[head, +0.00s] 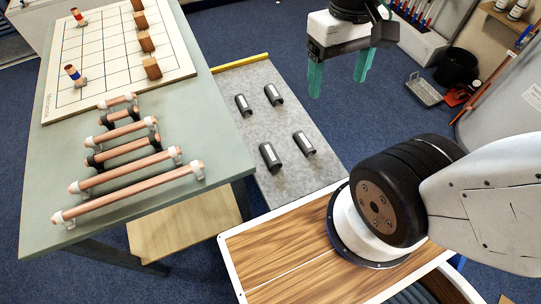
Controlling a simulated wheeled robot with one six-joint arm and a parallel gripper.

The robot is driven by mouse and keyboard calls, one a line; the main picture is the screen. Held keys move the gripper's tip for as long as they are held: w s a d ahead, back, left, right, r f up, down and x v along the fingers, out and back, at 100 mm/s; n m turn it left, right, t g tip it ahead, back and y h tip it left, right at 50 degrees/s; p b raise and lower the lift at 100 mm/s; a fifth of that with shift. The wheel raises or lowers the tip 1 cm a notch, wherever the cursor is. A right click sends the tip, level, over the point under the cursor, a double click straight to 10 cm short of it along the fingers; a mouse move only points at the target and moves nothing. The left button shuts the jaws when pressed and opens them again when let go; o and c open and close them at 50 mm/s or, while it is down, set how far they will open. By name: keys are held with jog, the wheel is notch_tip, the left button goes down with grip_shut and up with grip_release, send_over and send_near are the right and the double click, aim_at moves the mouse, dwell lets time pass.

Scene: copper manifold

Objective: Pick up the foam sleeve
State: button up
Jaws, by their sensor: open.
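Several short dark foam sleeves with pale labels lie apart on a grey speckled surface (262,85) in the head view. They are a far left one (243,105), a far right one (273,95), a near left one (270,157) and a near right one (304,143). Which one the task means I cannot tell. My gripper (339,74) has two teal fingers spread apart with nothing between them. In the picture it is above and to the right of the sleeves. Its height over the surface is hard to judge.
A yellow strip (240,62) edges the grey surface. A black bucket (456,68) and tray (425,90) are on the floor at right.

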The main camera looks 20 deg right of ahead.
jog(key=w+f+g, duration=0.3)
jog(key=w+f, duration=0.3)
jog(key=f, duration=0.3)
jog(key=t, duration=0.4)
send_over(272, 155)
notch_tip(272, 155, down, 39)
jog(key=shift+a+r, duration=0.1)
jog(key=shift+a, duration=0.05)
notch_tip(272, 155, down, 8)
jog(key=shift+r, duration=0.25)
jog(key=c, duration=1.1)
